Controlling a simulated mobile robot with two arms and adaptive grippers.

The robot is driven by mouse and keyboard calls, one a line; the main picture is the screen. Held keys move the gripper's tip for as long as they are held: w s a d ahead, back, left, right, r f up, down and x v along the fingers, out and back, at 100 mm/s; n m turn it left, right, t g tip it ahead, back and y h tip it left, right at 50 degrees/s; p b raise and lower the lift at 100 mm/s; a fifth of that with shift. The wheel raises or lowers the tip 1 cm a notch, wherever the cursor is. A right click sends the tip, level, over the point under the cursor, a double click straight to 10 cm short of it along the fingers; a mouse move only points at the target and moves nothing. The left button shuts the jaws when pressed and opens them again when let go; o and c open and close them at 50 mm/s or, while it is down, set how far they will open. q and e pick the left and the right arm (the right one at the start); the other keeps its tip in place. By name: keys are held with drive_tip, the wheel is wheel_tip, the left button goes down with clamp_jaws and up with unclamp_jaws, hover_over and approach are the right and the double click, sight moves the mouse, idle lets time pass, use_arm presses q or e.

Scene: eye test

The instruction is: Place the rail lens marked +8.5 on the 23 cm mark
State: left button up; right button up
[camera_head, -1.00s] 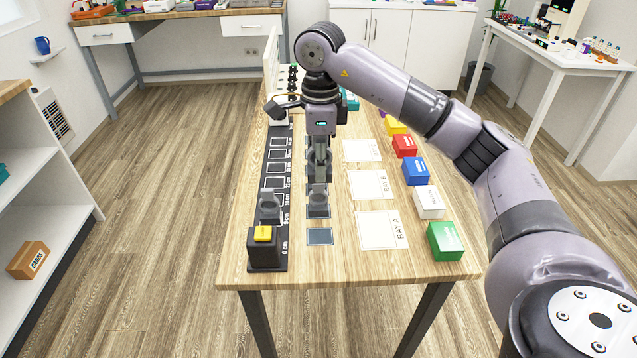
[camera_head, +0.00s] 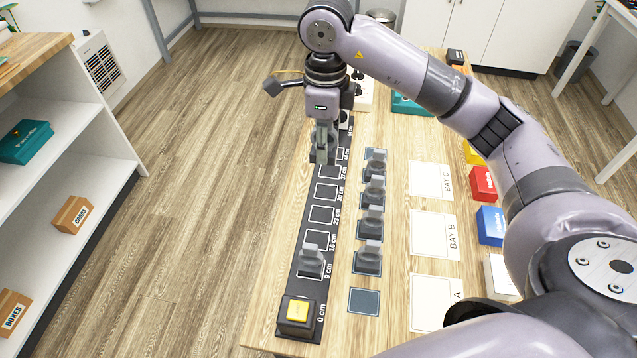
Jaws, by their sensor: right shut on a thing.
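My right gripper (camera_head: 323,158) is shut on a grey rail lens (camera_head: 319,148) over the far part of the black rail (camera_head: 302,285), near the 37 cm mark. I cannot read the lens's marking, nor tell whether it touches the rail. The 23 cm mark (camera_head: 321,215) is a bare white-outlined square, nearer the front than the gripper. Another lens (camera_head: 311,261) stands upright at the 9 cm mark. Several lenses, such as the front one (camera_head: 368,258), stand in a row right of the rail; their markings are unreadable. My left gripper is out of view.
A yellow-topped block (camera_head: 298,312) sits at the rail's 0 cm end. An empty dark pad (camera_head: 363,301) lies in front of the lens row. White bay sheets (camera_head: 432,237) lie further right, then red (camera_head: 483,183) and blue (camera_head: 490,225) boxes. Shelves stand left, off the table.

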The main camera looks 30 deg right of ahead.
drive_tip(key=shift+w+a+f, duration=0.1)
drive_tip(key=f, duration=1.4)
drive_tip(key=shift+s+a+f+p, duration=0.15)
drive_tip(key=shift+s+p, duration=0.05)
drive_tip(key=shift+p, duration=0.15)
drive_tip(key=shift+f, duration=0.5)
wheel_tip(320, 180, down, 3)
drive_tip(key=shift+f, duration=0.55)
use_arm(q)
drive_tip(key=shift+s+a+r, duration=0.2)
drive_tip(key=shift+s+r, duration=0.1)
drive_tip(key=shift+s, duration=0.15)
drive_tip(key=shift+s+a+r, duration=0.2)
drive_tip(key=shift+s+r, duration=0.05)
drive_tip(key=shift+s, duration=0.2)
